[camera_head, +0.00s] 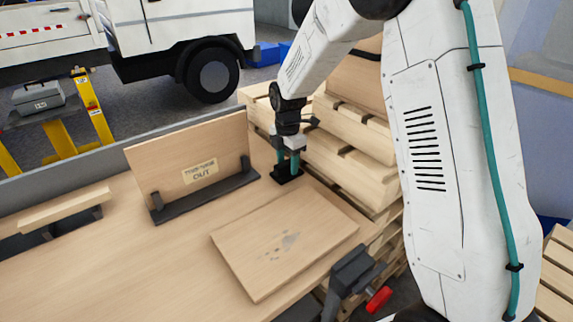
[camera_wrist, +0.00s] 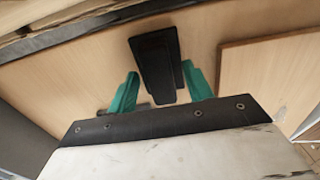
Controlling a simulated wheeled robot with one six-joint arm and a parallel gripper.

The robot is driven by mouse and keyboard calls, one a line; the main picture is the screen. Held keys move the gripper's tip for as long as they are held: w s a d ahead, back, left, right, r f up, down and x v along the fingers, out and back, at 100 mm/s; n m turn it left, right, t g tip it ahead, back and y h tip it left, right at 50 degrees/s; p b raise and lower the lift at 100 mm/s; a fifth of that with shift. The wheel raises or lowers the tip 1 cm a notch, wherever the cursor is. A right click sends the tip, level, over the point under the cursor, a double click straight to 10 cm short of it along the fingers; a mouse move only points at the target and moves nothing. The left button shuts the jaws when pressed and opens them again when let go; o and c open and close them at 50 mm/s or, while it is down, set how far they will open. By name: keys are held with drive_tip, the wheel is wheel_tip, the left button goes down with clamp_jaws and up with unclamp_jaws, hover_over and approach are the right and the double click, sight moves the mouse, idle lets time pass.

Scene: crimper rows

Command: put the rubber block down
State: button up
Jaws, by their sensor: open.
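The black rubber block (camera_head: 282,178) rests on the wooden bench top, behind the flat board and close to the right end of the upright board. My gripper (camera_head: 288,160) is directly over it, with its teal fingers pointing down. In the wrist view the block (camera_wrist: 152,60) lies between the fingers of my open gripper (camera_wrist: 160,73). The left finger stands apart from the block with wood showing between; the right finger is close beside it, and I cannot tell whether it touches.
An upright board marked "OUT" (camera_head: 190,165) stands in a dark holder (camera_head: 206,198) left of the gripper. A flat board (camera_head: 285,240) lies in front. A clamp with a red knob (camera_head: 378,298) sits at the bench's front edge. Stacked pallets (camera_head: 345,150) stand behind at right.

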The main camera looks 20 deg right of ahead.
sight(287, 162)
wheel_tip(287, 162, up, 11)
drive_tip(key=s+d+r+m, duration=0.1)
drive_tip(key=s+r+m, duration=0.3)
drive_tip(key=s+r, duration=0.3)
drive_tip(key=s+d+r+m+t, duration=0.1)
drive_tip(key=s+m, duration=1.6)
drive_tip(key=s, duration=1.4)
drive_tip(key=shift+d+r+m, duration=0.25)
drive_tip(key=shift+d+m, duration=0.05)
drive_tip(key=shift+d, duration=0.05)
